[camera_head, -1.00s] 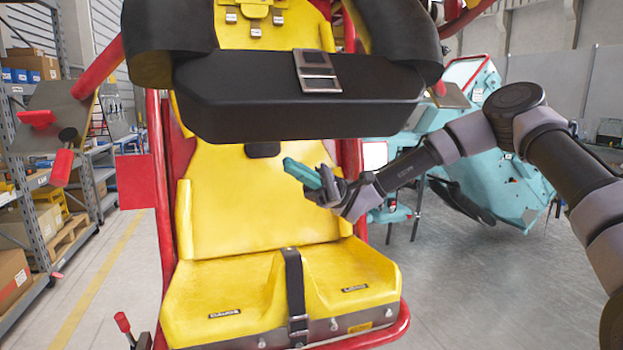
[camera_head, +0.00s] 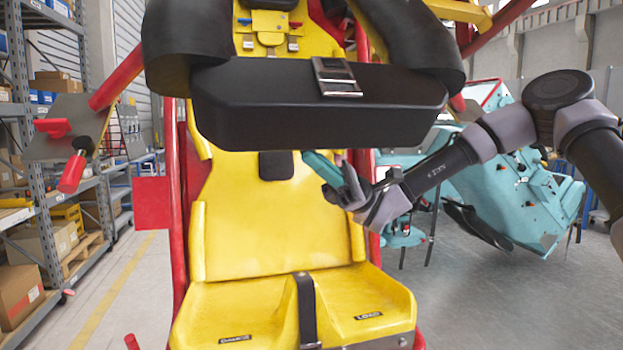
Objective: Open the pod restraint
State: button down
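The pod restraint (camera_head: 320,115) is a thick black padded bar with a silver buckle (camera_head: 337,77) on its front. Black shoulder pieces curve up from both its ends. It hangs in front of the yellow seat's (camera_head: 235,235) backrest, well above the seat base. My gripper (camera_head: 322,168) is just below the restraint's lower edge, right of centre, pointing up and left. A teal, finger-like part shows at its tip. I cannot tell whether it touches the restraint or whether the fingers are apart.
A red frame (camera_head: 179,240) surrounds the seat. Red-handled levers (camera_head: 71,172) stand at the left. A black strap (camera_head: 307,310) lies over the seat base. Shelves with boxes (camera_head: 20,279) line the left. A teal pod (camera_head: 525,195) stands behind my arm at the right.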

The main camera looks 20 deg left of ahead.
jog(key=s+d+r+m+y, duration=0.3)
jog(key=s+r, duration=0.4)
jog(key=r, duration=0.6)
jog(key=shift+d+r+m+t, duration=0.2)
jog(key=shift+d+m+t, duration=0.1)
jog(key=shift+d+m, duration=0.3)
jog(key=shift+f, duration=0.1)
